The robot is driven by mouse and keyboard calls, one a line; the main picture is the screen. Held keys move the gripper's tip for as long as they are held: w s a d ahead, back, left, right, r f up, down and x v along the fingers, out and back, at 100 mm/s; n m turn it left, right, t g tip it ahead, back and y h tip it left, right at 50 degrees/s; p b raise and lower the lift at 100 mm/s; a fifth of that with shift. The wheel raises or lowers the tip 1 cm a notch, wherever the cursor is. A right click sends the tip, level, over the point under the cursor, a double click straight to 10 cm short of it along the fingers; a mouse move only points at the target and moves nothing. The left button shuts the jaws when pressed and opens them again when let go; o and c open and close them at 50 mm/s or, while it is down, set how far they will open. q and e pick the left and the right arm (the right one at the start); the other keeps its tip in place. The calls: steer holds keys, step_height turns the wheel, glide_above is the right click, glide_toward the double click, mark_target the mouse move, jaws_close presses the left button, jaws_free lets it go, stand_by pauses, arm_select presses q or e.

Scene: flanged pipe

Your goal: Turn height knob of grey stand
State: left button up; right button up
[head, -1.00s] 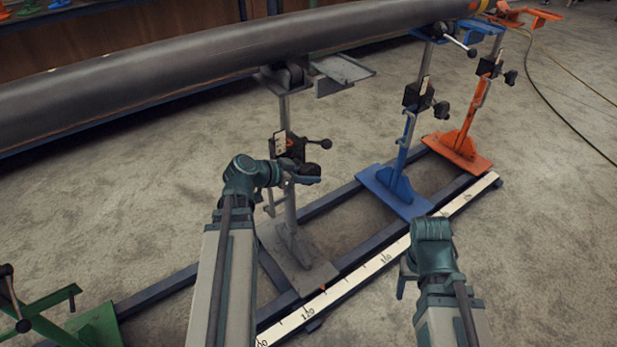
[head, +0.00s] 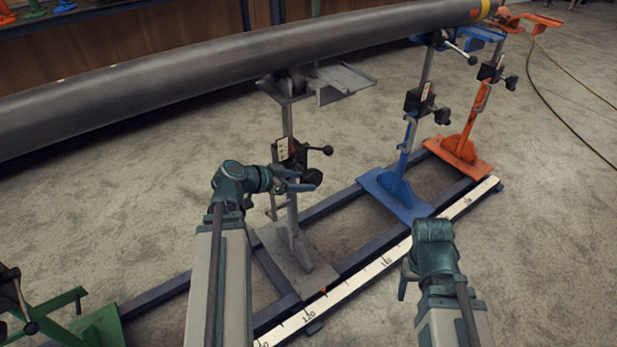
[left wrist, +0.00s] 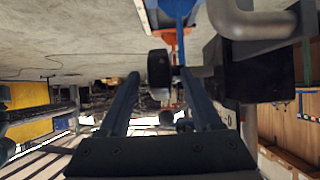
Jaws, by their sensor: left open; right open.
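The grey stand (head: 287,125) holds up the pipe near the middle of the head view. Its black height knob (head: 312,177) sticks out to the right of the dark clamp block on its post, below a ball-ended lever (head: 327,150). My left gripper (head: 303,182) is open at the knob. In the left wrist view, the knob (left wrist: 158,68) appears between the two fingertips, and the dark clamp block (left wrist: 260,72) is to the right. I cannot tell whether the fingers touch the knob. My right gripper (head: 404,280) is mostly hidden behind its own wrist, low at centre right.
The long grey pipe (head: 180,75) crosses above. A blue stand (head: 395,185) and an orange stand (head: 462,148) are to the right, a green stand (head: 85,325) at lower left. A dark base frame with a white scale (head: 385,262) lies on the floor.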

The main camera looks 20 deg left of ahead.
mark_target(301, 181)
arm_select(q)
steer(key=shift+p+v, duration=0.6)
steer(key=shift+v, duration=1.25)
